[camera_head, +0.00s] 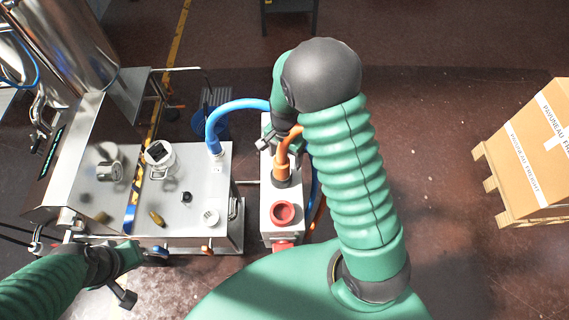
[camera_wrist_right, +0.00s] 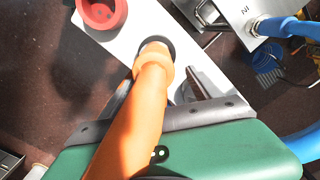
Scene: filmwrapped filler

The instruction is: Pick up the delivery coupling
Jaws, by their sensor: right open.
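The delivery coupling appears to be the orange hose end (camera_head: 284,163), which stands in a dark collar on top of a narrow grey box (camera_head: 268,232). In the right wrist view the orange coupling (camera_wrist_right: 154,66) runs up between the fingers of my right gripper (camera_wrist_right: 163,88). The fingers are apart, one on each side, and I see no clear grip on it. In the head view my right gripper (camera_head: 272,141) is at the coupling, partly hidden by my own arm. My left gripper (camera_head: 126,279) is at the lower left, away from the coupling; its jaw opening is unclear.
A red round socket (camera_head: 283,213) is on the box, in front of the coupling. A steel machine table (camera_head: 185,225) with jars and small items stands to the left. A blue hose (camera_head: 235,108) arches from it behind the box. Cartons (camera_head: 530,150) on a pallet stand far right.

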